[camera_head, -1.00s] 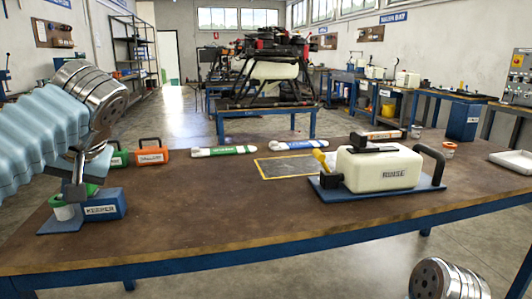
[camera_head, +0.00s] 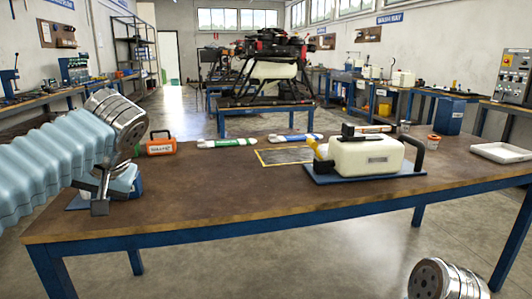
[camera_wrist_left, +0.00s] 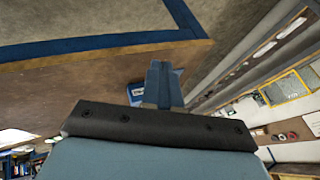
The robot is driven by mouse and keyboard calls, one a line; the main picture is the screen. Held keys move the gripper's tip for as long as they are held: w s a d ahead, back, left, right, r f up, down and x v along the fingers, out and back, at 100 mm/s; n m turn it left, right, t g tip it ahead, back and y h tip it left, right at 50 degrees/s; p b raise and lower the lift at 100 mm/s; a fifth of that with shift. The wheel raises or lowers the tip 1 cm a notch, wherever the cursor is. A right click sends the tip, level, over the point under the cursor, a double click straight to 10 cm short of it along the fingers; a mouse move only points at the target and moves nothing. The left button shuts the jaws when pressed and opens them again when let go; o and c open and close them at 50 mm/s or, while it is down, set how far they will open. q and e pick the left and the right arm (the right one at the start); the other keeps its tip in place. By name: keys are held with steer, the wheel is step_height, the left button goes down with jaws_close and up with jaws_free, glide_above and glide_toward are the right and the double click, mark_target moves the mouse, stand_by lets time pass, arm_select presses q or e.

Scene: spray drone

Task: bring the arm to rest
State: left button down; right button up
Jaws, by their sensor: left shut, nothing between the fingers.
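My left arm comes in from the left in the head view, and its gripper (camera_head: 101,204) is shut and empty over the table's left end. It stands in front of a blue block (camera_head: 136,190), which it largely hides. I cannot tell whether they touch. In the left wrist view the shut fingers (camera_wrist_left: 160,82) point away from the wrist, with a blue block bearing a white label (camera_wrist_left: 136,92) beside and behind them. At the bottom right of the head view is a metal joint of my right arm; my right gripper is not in view.
The brown workbench (camera_head: 250,210) has clear room at its front middle. A drone (camera_head: 275,65) stands behind.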

arm_select(q)
steer(key=w+d+f+m+h, duration=0.2)
steer(key=d+f, duration=0.2)
steer(key=f, duration=0.6)
steer(key=w+d+f+m+g+h, duration=0.15)
steer(key=d+f, duration=0.25)
steer(key=f, duration=0.5)
steer(key=w+d+f+m+h, duration=0.2)
steer(key=w+d+f, duration=0.15)
steer(key=f, duration=0.65)
steer(key=s+d+f+n+g+h, duration=0.1)
steer(key=s+d+f+h, duration=0.2)
steer(key=f, duration=0.5)
steer(key=s+d+f, duration=0.3)
steer(key=s+f, duration=0.3)
steer(key=f, duration=0.1)
steer(key=s+d+f+n+g+h, duration=0.15)
steer(key=s+d+f, duration=0.25)
steer(key=f, duration=0.4)
steer(key=s+f+n+t, duration=0.1)
steer(key=s+f+n, duration=0.1)
steer(key=s+f, duration=0.4)
steer(key=s, duration=0.4)
steer(key=shift+s+a+f, duration=0.2)
steer(key=shift+a+f, duration=0.05)
steer(key=shift+f, duration=0.15)
